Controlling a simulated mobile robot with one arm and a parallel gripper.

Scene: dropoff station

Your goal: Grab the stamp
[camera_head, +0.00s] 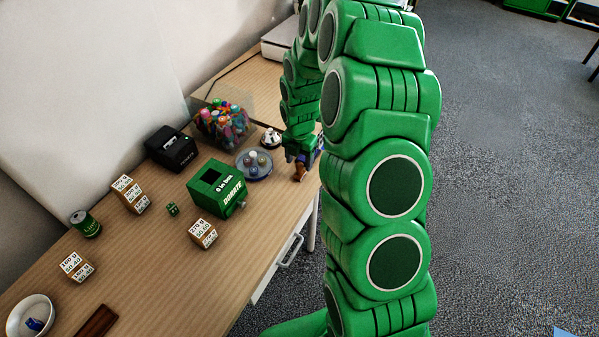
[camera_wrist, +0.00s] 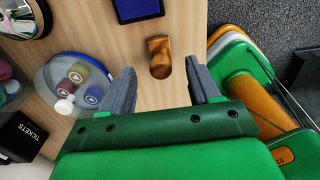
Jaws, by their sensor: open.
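The stamp (camera_wrist: 159,57) is brown and wooden. In the wrist view it stands on the table ahead of my gripper (camera_wrist: 160,72), between the lines of the two fingers. The fingers are spread, with nothing held between them. In the head view the stamp (camera_head: 299,172) shows as a small brown shape near the table's right edge, just below my gripper (camera_head: 299,157). My arm hides part of that area. I cannot tell the height gap between fingertips and stamp.
A dark blue pad (camera_wrist: 137,9) lies beyond the stamp. A round clear-lidded dish with small bottles (camera_wrist: 78,75) is left of the fingers. A green donation box (camera_head: 217,188) and a candy bin (camera_head: 226,122) stand nearby. The table edge is close on the right.

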